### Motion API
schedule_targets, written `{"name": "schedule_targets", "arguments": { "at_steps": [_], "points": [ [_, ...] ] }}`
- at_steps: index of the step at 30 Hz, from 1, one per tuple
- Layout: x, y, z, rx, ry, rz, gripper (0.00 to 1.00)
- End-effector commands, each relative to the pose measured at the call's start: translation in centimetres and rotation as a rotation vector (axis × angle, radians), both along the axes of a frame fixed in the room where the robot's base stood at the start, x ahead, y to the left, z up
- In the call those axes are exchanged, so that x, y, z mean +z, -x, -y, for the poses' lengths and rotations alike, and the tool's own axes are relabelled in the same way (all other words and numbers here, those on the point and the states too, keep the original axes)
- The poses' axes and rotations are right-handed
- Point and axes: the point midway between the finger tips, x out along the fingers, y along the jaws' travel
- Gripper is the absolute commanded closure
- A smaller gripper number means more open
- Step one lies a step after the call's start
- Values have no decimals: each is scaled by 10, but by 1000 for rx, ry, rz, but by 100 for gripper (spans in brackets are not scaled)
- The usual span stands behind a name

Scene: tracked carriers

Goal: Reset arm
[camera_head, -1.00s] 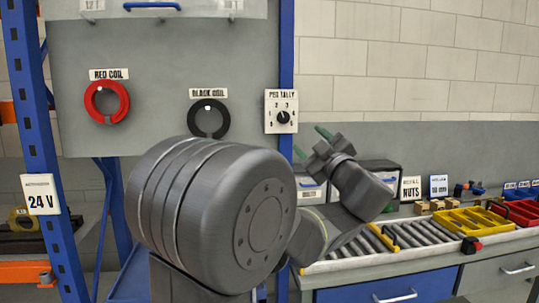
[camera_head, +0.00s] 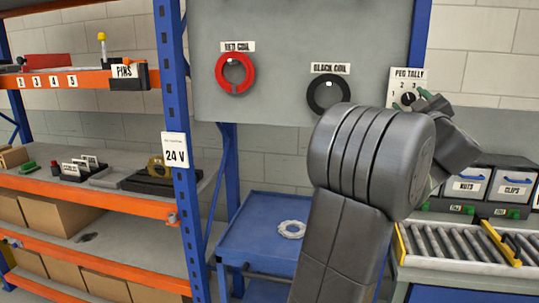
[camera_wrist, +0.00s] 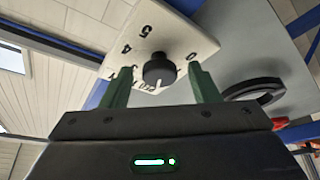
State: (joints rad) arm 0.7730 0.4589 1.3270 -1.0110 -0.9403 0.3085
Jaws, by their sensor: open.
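My gripper (camera_head: 428,99) is at the upper right in the head view, partly hidden behind my own arm, in front of the peg tally plate (camera_head: 403,88). In the wrist view my gripper (camera_wrist: 160,87) has its two green fingers apart with nothing held between them. The black knob (camera_wrist: 159,70) of the peg tally plate (camera_wrist: 185,30) appears between the fingertips. I cannot tell how far the knob is from them.
A red coil (camera_head: 235,74) and a black coil (camera_head: 328,95) hang on the grey panel. A blue cart (camera_head: 250,236) holds a pale ring (camera_head: 291,229). Orange shelving (camera_head: 90,205) stands left. A roller conveyor (camera_head: 455,245) and drawer bins (camera_head: 466,184) are at right.

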Motion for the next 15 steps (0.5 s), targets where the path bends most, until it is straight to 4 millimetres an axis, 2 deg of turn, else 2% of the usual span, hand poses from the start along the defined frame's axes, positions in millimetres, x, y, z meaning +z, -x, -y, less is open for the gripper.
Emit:
{"name": "schedule_targets", "arguments": {
  "at_steps": [10,15],
  "points": [
    [-1,2,0,-1,-4,0,45],
    [-6,17,2,-3,-1,-1,45]
  ]
}}
